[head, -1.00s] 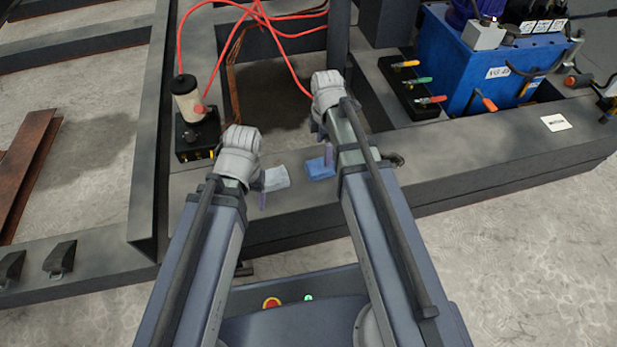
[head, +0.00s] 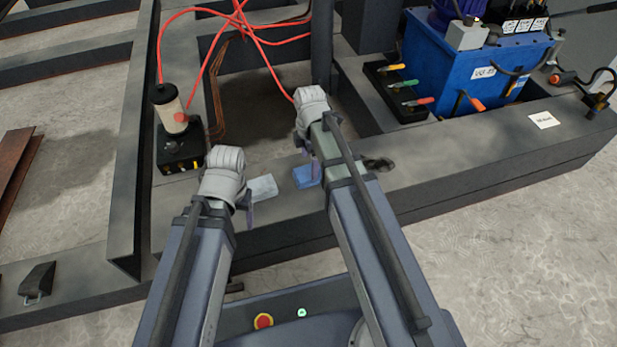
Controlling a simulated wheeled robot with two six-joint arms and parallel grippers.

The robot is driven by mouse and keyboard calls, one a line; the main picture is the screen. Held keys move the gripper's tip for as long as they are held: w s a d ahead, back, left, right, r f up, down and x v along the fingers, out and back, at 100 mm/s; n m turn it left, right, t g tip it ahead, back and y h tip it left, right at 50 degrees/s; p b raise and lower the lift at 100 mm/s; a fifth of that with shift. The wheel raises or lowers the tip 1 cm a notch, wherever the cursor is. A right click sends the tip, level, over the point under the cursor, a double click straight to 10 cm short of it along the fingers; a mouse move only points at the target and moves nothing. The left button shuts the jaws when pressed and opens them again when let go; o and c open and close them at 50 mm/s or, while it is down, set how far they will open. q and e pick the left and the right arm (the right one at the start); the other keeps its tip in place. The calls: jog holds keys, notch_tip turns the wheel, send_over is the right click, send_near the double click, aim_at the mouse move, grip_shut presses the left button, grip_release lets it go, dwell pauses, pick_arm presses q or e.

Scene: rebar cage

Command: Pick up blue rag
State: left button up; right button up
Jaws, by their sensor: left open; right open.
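The blue rag (head: 304,177) lies flat on the grey steel beam, partly hidden behind my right arm. My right gripper (head: 318,150) is over the beam just beside and above the rag; its fingers are mostly hidden by the wrist, and it is open. I cannot tell whether it touches the rag. My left gripper (head: 247,205) is open and empty, at the near edge of the beam, left of the blue rag. A pale grey-white rag (head: 263,187) lies on the beam close to the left gripper's fingers.
The grey steel beam (head: 450,160) runs across in front of me. A black base with a cylinder (head: 172,115) and red hoses stands at the left. A blue hydraulic unit (head: 470,70) and a valve block (head: 398,92) stand at the back right. The beam's right part is mostly clear.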

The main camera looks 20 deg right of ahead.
aim_at(308, 172)
notch_tip(308, 172, down, 4)
jog(key=b, duration=0.3)
jog(key=shift+a+f, duration=0.15)
jog(key=c, duration=1.2)
jog(key=shift+r, duration=0.2)
jog(key=shift+c, duration=0.2)
notch_tip(308, 172, up, 10)
jog(key=p, duration=0.9)
jog(key=shift+p, duration=0.35)
jog(key=shift+f, duration=0.1)
